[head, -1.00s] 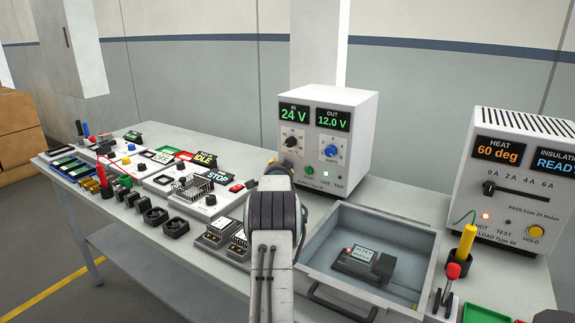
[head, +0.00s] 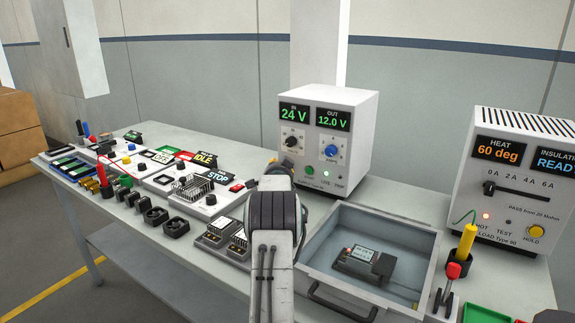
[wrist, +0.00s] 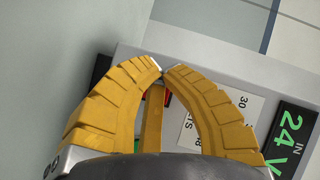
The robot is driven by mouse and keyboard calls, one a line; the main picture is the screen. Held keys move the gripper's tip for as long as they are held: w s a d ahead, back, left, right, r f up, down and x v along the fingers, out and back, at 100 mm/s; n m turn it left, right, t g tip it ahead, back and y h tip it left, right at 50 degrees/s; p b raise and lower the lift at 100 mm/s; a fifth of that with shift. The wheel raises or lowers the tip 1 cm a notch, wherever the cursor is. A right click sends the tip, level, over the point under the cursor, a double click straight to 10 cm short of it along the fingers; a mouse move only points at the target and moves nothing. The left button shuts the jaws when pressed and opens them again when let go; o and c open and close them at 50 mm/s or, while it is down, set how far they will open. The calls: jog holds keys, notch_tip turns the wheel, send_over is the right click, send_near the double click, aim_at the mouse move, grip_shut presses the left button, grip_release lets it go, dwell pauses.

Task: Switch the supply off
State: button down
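The supply (head: 350,105) is a white box with lit displays of 24 V in and 12.0 V out, standing behind the open tray. The 24 V display (wrist: 289,132) is at the right there. In the head view my arm hides most of the gripper, at the supply's lower left.
A grey open tray (head: 425,240) holding a dark module (head: 365,262) is in front of the supply. A white tester (head: 515,185) stands at the right. Several connectors, fans and switches crowd the table's left. Bare table shows at the far left back.

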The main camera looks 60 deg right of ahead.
jog(key=shift+d+b, duration=0.3)
jog(key=shift+b, duration=0.3)
jog(key=shift+d, duration=0.4)
dwell(0.8)
jog(key=shift+a+b, duration=0.7)
jog(key=shift+b, duration=1.15)
